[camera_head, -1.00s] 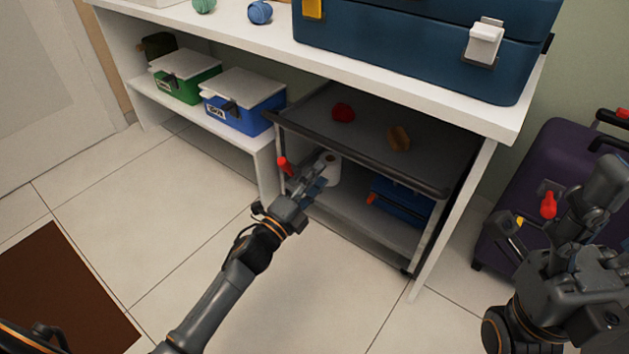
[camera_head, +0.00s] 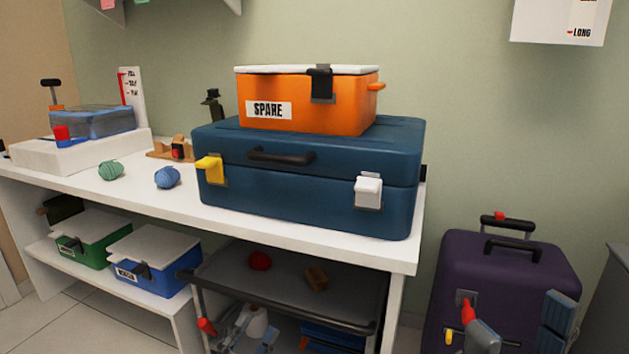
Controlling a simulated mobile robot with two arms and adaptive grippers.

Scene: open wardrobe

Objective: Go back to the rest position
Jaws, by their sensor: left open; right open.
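My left gripper (camera_head: 242,328) shows at the bottom edge, at the front of the dark trolley (camera_head: 300,290) under the white bench. It is open, with its fingers beside a white roll (camera_head: 258,321); I cannot tell if they touch. The rest of that arm is out of the frame. My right gripper (camera_head: 520,326) is open at the bottom right, its two finger pads apart in front of the purple suitcase (camera_head: 500,262).
The white bench (camera_head: 130,192) carries a blue case (camera_head: 305,185) with an orange SPARE box (camera_head: 308,103) on top, and two yarn balls. Green (camera_head: 90,240) and blue (camera_head: 152,262) boxes stand on its lower shelf. A red ball and a brown block lie on the trolley top.

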